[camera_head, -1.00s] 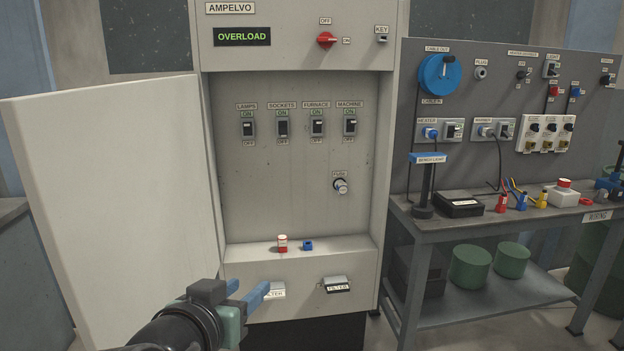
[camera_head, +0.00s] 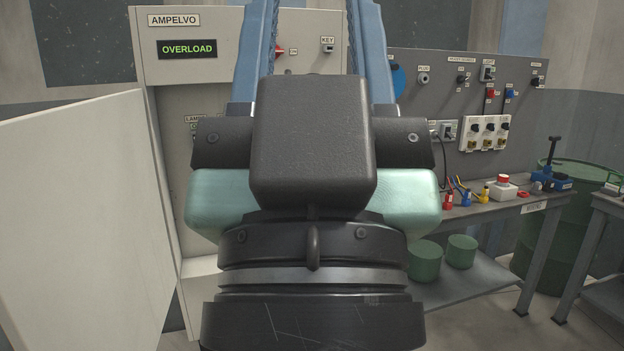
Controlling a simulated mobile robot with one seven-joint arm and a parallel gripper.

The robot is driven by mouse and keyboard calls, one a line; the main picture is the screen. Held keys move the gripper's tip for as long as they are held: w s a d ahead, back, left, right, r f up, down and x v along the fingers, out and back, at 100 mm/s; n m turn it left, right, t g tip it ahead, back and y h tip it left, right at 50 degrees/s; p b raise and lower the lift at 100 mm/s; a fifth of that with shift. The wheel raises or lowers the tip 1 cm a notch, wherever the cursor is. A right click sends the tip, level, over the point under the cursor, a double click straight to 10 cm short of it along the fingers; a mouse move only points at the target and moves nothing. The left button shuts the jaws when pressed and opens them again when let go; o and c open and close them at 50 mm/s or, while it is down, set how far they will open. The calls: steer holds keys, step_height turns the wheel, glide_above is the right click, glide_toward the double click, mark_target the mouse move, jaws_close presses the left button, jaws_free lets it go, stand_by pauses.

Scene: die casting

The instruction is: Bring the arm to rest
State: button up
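My gripper (camera_head: 314,20) stands upright and large in the middle of the view, close to the camera. Its two blue fingers point up and are wide apart, with only the cabinet visible between them. The fingertips run out of the top of the frame. The gripper's dark body and pale green sides hide most of the cabinet's inside.
The AMPELVO cabinet (camera_head: 219,75) stands behind my gripper with its white door (camera_head: 75,220) swung open at left. Its display (camera_head: 187,49) reads OVERLOAD. A grey workbench (camera_head: 520,207) with a tool panel is at right. A green drum (camera_head: 568,225) stands beyond it.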

step_height(320, 180, up, 15)
steer(key=p, duration=1.2)
steer(key=shift+w+a, duration=0.1)
steer(key=shift+a, duration=0.05)
